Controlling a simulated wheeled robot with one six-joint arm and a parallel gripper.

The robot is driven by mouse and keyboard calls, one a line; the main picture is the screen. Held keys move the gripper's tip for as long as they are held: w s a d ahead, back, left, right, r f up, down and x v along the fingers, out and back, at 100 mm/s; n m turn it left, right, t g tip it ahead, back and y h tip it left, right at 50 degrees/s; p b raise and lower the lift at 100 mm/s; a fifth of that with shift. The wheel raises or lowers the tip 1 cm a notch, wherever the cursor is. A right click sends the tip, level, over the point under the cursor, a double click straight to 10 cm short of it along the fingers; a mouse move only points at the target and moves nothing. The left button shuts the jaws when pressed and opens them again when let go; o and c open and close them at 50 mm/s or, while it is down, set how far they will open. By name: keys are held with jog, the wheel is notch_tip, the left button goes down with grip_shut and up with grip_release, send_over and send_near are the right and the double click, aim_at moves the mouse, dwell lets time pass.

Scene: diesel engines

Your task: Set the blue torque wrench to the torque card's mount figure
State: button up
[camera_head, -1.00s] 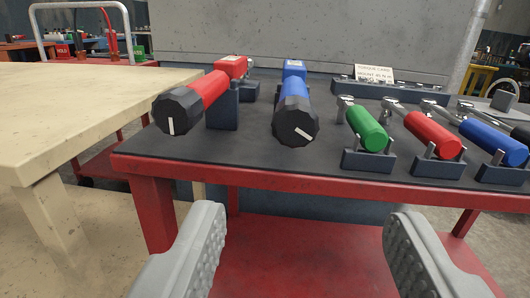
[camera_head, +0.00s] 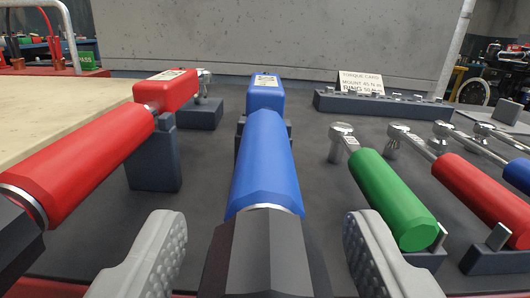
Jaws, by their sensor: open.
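The blue torque wrench (camera_head: 265,165) lies in its stand, straight ahead, with its handle pointing toward me. Its black faceted knob (camera_head: 265,262) is at the bottom centre, and the knob's end face with the white mark is out of view. My gripper (camera_head: 266,222) is open, with one grey finger on each side of the knob and a gap on both sides. The torque card (camera_head: 360,82) stands at the back right. It has a "MOUNT" line, but its figure is too small to read surely.
A red torque wrench (camera_head: 90,165) lies on a stand to the left. Green (camera_head: 390,195) and red (camera_head: 485,195) handled ratchets rest in holders at the right. A socket rail (camera_head: 385,105) is in front of the card. Dark mat is bare between the blue wrench and green ratchet.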

aim_at(266, 220)
jog(key=shift+w, duration=1.6)
jog(key=c, duration=1)
jog(key=shift+o, duration=0.2)
jog(key=m, duration=0.8)
jog(key=shift+m, duration=0.3)
